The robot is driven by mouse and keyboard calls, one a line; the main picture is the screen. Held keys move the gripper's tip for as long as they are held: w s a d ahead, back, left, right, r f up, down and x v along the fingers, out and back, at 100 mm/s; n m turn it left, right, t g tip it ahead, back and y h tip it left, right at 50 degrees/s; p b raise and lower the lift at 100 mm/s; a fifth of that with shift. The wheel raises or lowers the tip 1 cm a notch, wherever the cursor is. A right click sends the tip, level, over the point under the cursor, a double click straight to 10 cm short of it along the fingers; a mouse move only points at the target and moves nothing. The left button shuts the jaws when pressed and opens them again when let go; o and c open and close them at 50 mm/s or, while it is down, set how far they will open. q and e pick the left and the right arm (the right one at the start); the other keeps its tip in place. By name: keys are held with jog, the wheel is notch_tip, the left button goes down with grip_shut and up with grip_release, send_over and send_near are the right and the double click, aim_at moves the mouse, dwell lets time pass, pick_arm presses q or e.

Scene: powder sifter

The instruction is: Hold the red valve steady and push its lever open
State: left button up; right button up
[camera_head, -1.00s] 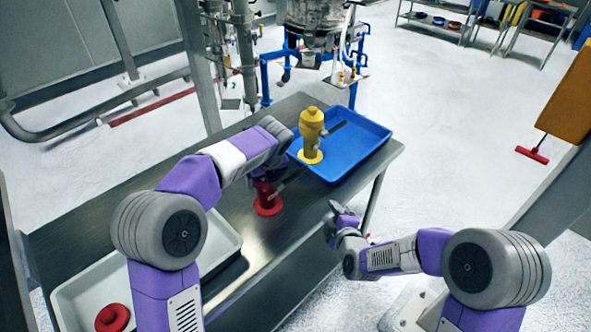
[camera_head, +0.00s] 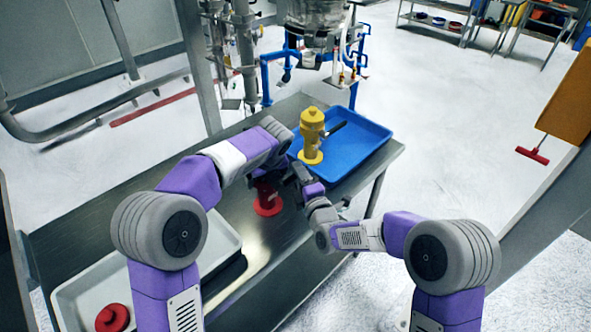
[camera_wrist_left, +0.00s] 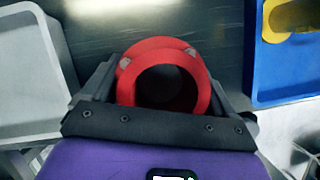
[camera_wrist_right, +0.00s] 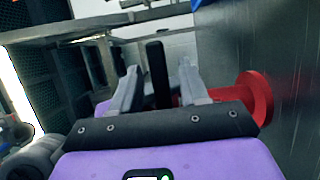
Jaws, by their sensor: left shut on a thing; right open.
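The red valve (camera_head: 268,206) stands upright on the metal table. Its round base shows in the head view, with its upper part mostly hidden by my arms. My left gripper (camera_wrist_left: 165,88) is shut on the valve's top, with the open red ring between its fingers. My right gripper (camera_wrist_right: 152,88) is open beside the valve. In the right wrist view the dark lever (camera_wrist_right: 158,75) stands between its fingers, and the red valve's flange (camera_wrist_right: 256,98) is to the right. I cannot tell whether the fingers touch the lever.
A blue tray (camera_head: 372,138) with a yellow valve (camera_head: 312,128) sits at the table's far right. A grey tray (camera_head: 215,262) holding a red part (camera_head: 112,317) lies at near left. The table (camera_head: 150,205) has bare metal between the trays.

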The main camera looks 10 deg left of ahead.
jog(key=shift+x, duration=1.4)
grip_shut()
